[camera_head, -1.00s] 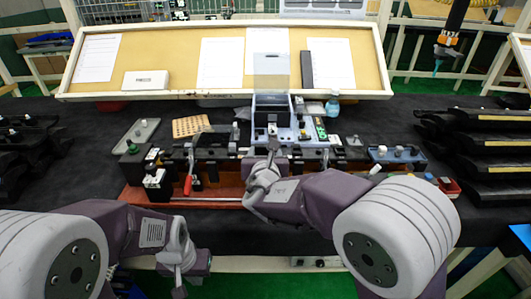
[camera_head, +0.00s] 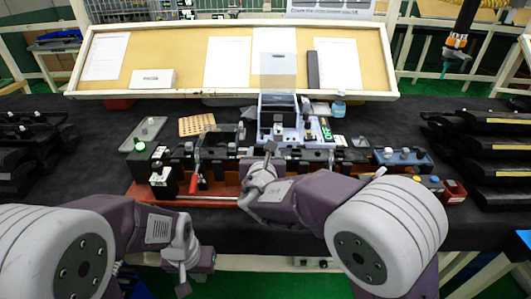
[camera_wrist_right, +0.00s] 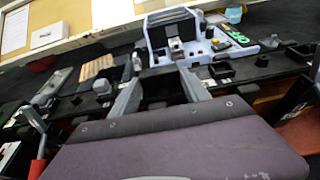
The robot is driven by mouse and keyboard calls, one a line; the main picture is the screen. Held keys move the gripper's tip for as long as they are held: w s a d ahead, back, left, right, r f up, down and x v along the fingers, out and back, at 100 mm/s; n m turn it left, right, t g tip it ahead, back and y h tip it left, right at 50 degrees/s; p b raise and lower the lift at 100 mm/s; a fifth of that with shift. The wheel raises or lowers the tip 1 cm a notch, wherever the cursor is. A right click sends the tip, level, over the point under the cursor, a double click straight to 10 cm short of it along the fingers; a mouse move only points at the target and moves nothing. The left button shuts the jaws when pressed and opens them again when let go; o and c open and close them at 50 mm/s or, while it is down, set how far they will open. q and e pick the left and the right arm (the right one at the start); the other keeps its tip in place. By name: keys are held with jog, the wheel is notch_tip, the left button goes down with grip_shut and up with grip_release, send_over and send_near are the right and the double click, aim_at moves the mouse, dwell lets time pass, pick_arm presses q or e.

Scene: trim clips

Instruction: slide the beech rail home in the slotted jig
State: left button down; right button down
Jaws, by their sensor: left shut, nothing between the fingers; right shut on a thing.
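The slotted jig appears to be the long dark fixture (camera_head: 215,166) on a reddish base (camera_head: 140,191) across the table. I cannot pick out the beech rail for certain. A tan perforated board (camera_head: 196,124) lies behind the fixture and also shows in the wrist view (camera_wrist_right: 97,67). My right gripper (camera_head: 268,158) is over the middle of the fixture. In the wrist view its grey fingers (camera_wrist_right: 163,85) are either side of a dark piece, mostly hidden by the gripper. My left gripper (camera_head: 184,284) is shut and empty, low in front of the table.
A red-handled lever (camera_head: 193,184) stands at the fixture's left. A pale blue-grey station (camera_head: 290,132) with a clear panel stands behind the middle. Black stacked parts (camera_head: 485,150) are at right. A framed board (camera_head: 235,93) closes off the back. Dark tabletop is clear at front left.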

jog(key=shift+a, duration=0.1)
jog(key=c, duration=0.8)
grip_release()
jog(key=shift+c, duration=0.2)
jog(key=o, duration=0.4)
jog(key=shift+a, duration=0.2)
jog(key=shift+s, duration=0.2)
jog(key=v, duration=0.8)
jog(key=shift+s, duration=0.35)
jog(key=shift+r, duration=0.1)
